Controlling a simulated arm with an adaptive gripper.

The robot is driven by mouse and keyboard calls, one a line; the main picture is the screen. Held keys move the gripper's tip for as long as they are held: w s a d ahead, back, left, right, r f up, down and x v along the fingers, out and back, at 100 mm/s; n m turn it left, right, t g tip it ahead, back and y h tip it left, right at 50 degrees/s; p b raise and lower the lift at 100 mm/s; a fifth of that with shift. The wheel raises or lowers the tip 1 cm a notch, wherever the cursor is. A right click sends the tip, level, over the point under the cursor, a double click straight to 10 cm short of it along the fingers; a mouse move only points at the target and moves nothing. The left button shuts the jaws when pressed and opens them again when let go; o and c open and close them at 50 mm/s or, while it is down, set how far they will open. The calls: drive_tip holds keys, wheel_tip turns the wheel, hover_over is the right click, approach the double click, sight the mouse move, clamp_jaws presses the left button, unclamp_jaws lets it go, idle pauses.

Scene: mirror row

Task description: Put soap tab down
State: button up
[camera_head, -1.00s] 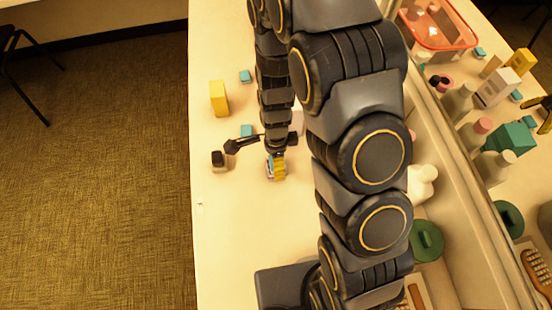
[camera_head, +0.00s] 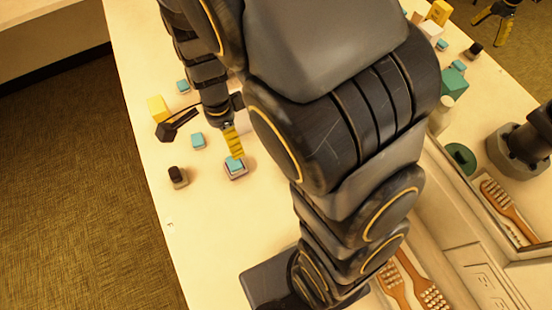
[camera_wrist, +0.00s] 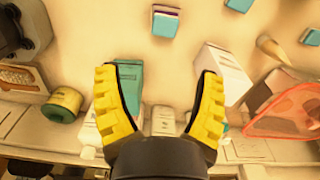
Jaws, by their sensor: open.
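A teal soap tab (camera_head: 235,162) lies on a small pale dish or base (camera_head: 238,173) on the counter in the head view. My gripper (camera_head: 233,143) is just above it, with a yellow finger pointing down at it; I cannot tell whether they touch. In the wrist view my gripper (camera_wrist: 161,108) is open, its two yellow fingers wide apart with nothing held between them. Other teal tabs lie on the counter, one (camera_head: 197,140) near the gripper and one (camera_head: 183,87) farther back. In the wrist view, teal tabs (camera_wrist: 165,20) show at the top.
A yellow box (camera_head: 157,108) and a dark-capped small bottle (camera_head: 178,176) stand near the left counter edge. A mirror on the right reflects items. In the wrist view, a teal box (camera_wrist: 130,82), white box (camera_wrist: 226,72) and red basket (camera_wrist: 290,112) show. The front-left counter is clear.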

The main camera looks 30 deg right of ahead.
drive_tip(key=s+d+r+n, duration=0.2)
drive_tip(key=s+r+n, duration=0.5)
drive_tip(key=s+n, duration=0.1)
drive_tip(key=s+d+r+n+g, duration=0.1)
drive_tip(key=s+d+r+n, duration=0.1)
drive_tip(key=s+r+n, duration=0.5)
drive_tip(key=s+n, duration=0.2)
drive_tip(key=s, duration=0.1)
drive_tip(key=shift+g, duration=0.3)
drive_tip(key=o, duration=0.5)
drive_tip(key=shift+r, duration=0.1)
drive_tip(key=shift+o, duration=0.2)
drive_tip(key=w+a+f+n+g+h, duration=0.1)
drive_tip(key=w+a+f+n+h, duration=0.15)
drive_tip(key=w+n+h, duration=0.6)
drive_tip(key=w+a+f+n+g+h, duration=0.1)
drive_tip(key=w+f+n, duration=0.2)
drive_tip(key=w, duration=1.1)
drive_tip(key=w+a+f+n+t+h, duration=0.25)
drive_tip(key=a+f+n+t, duration=0.2)
drive_tip(key=a+f, duration=0.35)
drive_tip(key=w+a+f+n+t+h, duration=0.25)
drive_tip(key=a+f+n, duration=0.25)
drive_tip(key=a+f, duration=0.35)
drive_tip(key=shift+h, duration=0.45)
drive_tip(key=x, duration=0.9)
drive_tip(key=shift+s+d, duration=0.25)
drive_tip(key=shift+s, duration=0.1)
drive_tip(key=shift+a, duration=0.1)
